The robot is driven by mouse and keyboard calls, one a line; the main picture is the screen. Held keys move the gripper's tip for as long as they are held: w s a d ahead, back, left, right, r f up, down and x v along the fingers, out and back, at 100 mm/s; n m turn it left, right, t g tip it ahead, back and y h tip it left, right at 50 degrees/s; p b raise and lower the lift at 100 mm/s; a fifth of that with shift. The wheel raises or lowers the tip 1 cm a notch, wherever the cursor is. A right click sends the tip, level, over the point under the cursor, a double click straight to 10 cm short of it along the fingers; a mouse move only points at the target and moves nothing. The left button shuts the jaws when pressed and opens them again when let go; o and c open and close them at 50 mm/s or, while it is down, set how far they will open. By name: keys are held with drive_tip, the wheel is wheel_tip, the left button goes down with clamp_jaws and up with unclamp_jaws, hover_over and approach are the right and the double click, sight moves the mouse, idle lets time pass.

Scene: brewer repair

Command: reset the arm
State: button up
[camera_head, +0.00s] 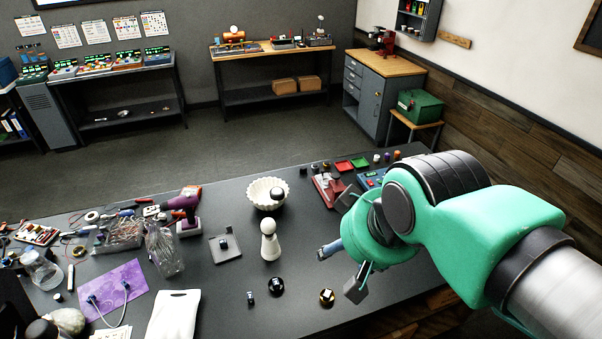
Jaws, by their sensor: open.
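My arm reaches in from the right, with green and black links. My gripper (338,247) is above the right part of the dark workbench (222,288), with its fingers pointing left and apart. I see nothing held between them. A white rounded brewer-like piece (270,241) stands upright on the bench to the left of my gripper. A white fluted bowl (262,196) with a dark round thing in it sits behind that piece. A square grey tray (232,254) with a small dark part lies to the left. My wrist hides part of the bench behind it.
A black ball-like part (277,287), a brass-coloured part (327,297) and a small dark part (251,298) lie near the front. A purple drill (187,208), a clear bag (164,250) and a white board (174,315) are at left. Red and blue items (328,189) stand behind my gripper.

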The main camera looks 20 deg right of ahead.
wheel_tip(320, 180, down, 16)
drive_tip(key=b, duration=1.6)
drive_tip(key=shift+f, duration=0.25)
